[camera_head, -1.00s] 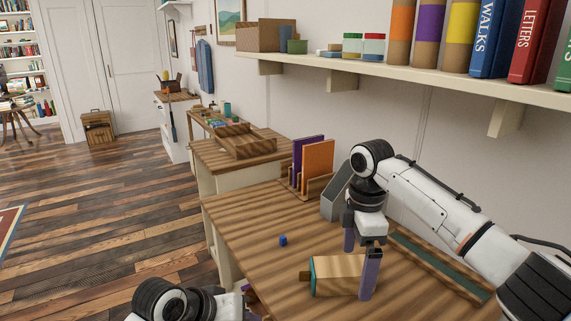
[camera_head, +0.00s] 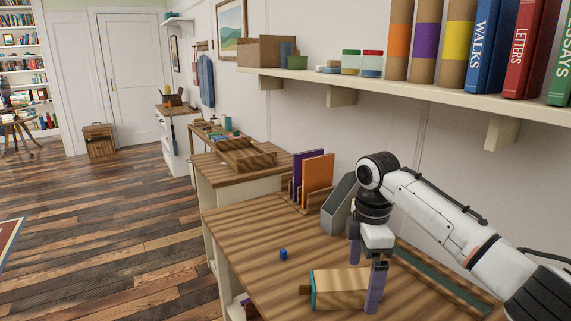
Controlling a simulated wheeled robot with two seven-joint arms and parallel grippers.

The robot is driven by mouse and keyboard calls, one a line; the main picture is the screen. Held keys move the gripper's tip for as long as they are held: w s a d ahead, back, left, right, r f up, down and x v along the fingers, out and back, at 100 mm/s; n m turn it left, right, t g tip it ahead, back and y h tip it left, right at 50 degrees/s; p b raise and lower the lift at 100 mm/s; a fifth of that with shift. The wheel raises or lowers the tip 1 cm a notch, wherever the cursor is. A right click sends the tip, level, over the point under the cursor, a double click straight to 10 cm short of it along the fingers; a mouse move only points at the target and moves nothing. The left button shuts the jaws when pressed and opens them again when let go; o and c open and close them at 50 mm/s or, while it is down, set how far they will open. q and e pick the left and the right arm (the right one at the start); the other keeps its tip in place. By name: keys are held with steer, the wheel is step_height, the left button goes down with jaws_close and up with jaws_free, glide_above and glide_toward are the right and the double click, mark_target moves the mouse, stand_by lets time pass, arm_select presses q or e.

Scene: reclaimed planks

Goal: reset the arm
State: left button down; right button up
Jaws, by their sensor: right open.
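My right gripper (camera_head: 365,268) points down over the desk (camera_head: 245,232), its two purple fingers apart. A wooden block-like object with a teal band and a small knob at its left end (camera_head: 338,289) lies on the desk. The nearer finger overlaps its right end in the picture; I cannot tell if they touch. Nothing shows held between the fingers. My left gripper is out of view.
A small blue cube (camera_head: 283,254) sits on the desk, with bare wood around it. An orange folder (camera_head: 318,175) and a purple one stand in a rack behind. A grey holder (camera_head: 340,205) is beside the arm. A loaded wall shelf (camera_head: 430,97) overhangs the desk.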

steer(key=s+d+r+m+h, duration=0.1)
steer(key=s+d+m, duration=0.2)
steer(key=d, duration=1.1)
steer(key=s+d+r+m, duration=0.15)
steer(key=s+d, duration=0.25)
steer(key=d, duration=1)
steer(key=s+d+m+h, duration=0.1)
steer(key=s+d+m, duration=0.25)
steer(key=d, duration=1.05)
steer(key=s+a+f+t+h, duration=0.1)
steer(key=s+a+f+t, duration=0.2)
steer(key=f, duration=1.1)
steer(key=s+a+f+t+h, duration=0.1)
steer(key=s+a+f, duration=0.25)
steer(key=f, duration=1.05)
steer(key=s+a+f+t+y, duration=0.2)
steer(key=s+a+t+y, duration=0.15)
steer(key=s+a, duration=0.95)
steer(key=s+a+f+m+t+y, duration=0.1)
steer(key=a+m, duration=0.7)
steer(key=a, duration=1.4)
steer(key=shift+s+f+y, duration=0.15)
steer(key=shift+f+y, duration=0.5)
steer(key=shift+y, duration=0.3)
